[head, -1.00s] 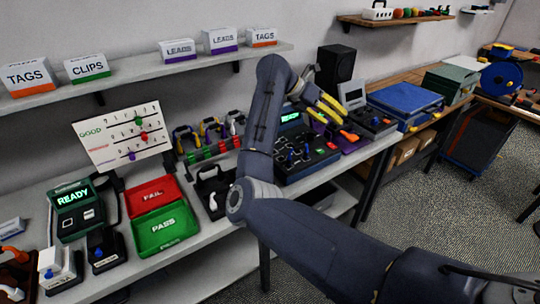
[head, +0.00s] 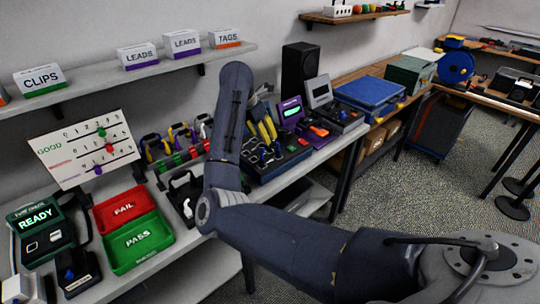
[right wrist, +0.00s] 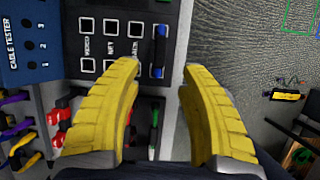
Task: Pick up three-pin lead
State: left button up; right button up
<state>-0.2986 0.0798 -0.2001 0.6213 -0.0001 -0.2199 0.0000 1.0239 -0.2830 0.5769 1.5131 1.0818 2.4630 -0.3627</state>
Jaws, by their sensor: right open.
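Leads with coloured plugs (head: 185,153) hang at a rack left of my right arm. I cannot tell which one is the three-pin lead. My left gripper is not in view.
A red FAIL bin (head: 122,209) and green PASS bin (head: 140,241) stand left of my arm. A READY tester (head: 38,217) is at far left. In the wrist view, a blue cable tester (right wrist: 30,40) and red plugs (right wrist: 60,115) sit left of the fingers.

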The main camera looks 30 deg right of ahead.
aim_at(270, 147)
jog(key=shift+x, duration=4)
jog(key=shift+d, duration=0.15)
jog(key=shift+c, duration=0.2)
grip_shut()
